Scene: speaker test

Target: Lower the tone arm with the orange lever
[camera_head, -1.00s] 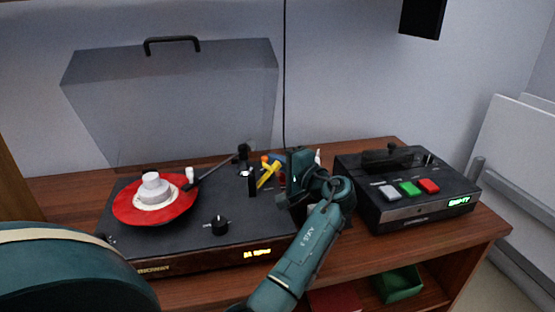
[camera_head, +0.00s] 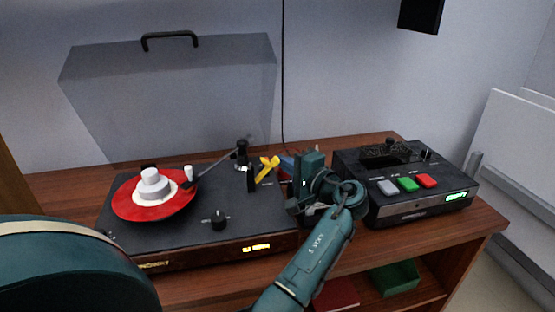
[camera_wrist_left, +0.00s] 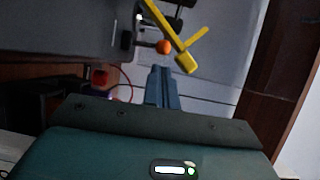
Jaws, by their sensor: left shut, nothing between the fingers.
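The turntable (camera_head: 120,225) has a red record (camera_head: 165,206) on it. Its tone arm (camera_head: 214,165) reaches from the pivot at the back right to the record's right edge; I cannot tell if the needle touches. In the left wrist view an orange ball-shaped knob (camera_wrist_left: 163,47), which looks like the lever's tip, lies just beyond my left fingertips (camera_wrist_left: 163,70), beside a yellow bar (camera_wrist_left: 174,36). The yellow bar also shows in the head view (camera_head: 265,171). My left gripper (camera_head: 297,188) is shut and empty at the turntable's right side. The right gripper is out of view.
A black device (camera_head: 405,212) with grey, green and red buttons stands to the right. A clear lid (camera_head: 175,95) stands up behind the turntable. A cable (camera_head: 283,80) hangs behind my left gripper. A green bin (camera_head: 396,279) sits on the shelf below.

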